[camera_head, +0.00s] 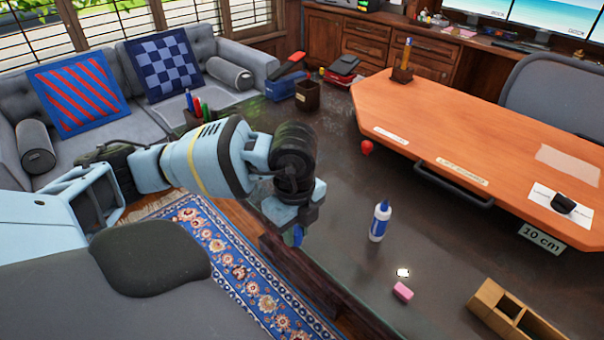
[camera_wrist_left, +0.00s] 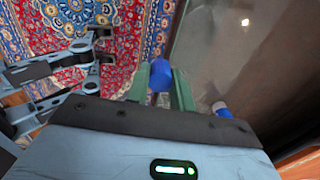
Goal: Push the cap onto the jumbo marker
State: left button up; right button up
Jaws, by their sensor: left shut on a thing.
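The jumbo marker (camera_head: 378,226), with a white body and blue upper part, stands upright on the dark table. It also shows in the left wrist view (camera_wrist_left: 222,108), right of my fingers. My left gripper (camera_head: 297,226) is to the left of the marker, near the table's edge, fingers pointing down. It is shut on a small blue piece, which looks like the cap (camera_head: 298,237); in the left wrist view the cap (camera_wrist_left: 158,75) sits between the green fingers. Cap and marker are apart. The cap's underside is hidden. My right gripper is not identifiable in either view.
A pink block (camera_head: 402,291) and a small white item (camera_head: 403,272) lie in front of the marker. A wooden compartment box (camera_head: 488,297) is at the lower right. A raised orange board (camera_head: 480,140) stands behind. A pen cup (camera_head: 200,114) is at the far left.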

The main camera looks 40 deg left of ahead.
pick_arm(q)
jog(key=shift+s+d, duration=0.1)
jog(key=shift+s, duration=0.2)
pick_arm(e)
jog(key=shift+o, duration=0.3)
jog(key=shift+w, duration=0.15)
jog(key=o, duration=0.3)
jog(key=shift+w, duration=0.15)
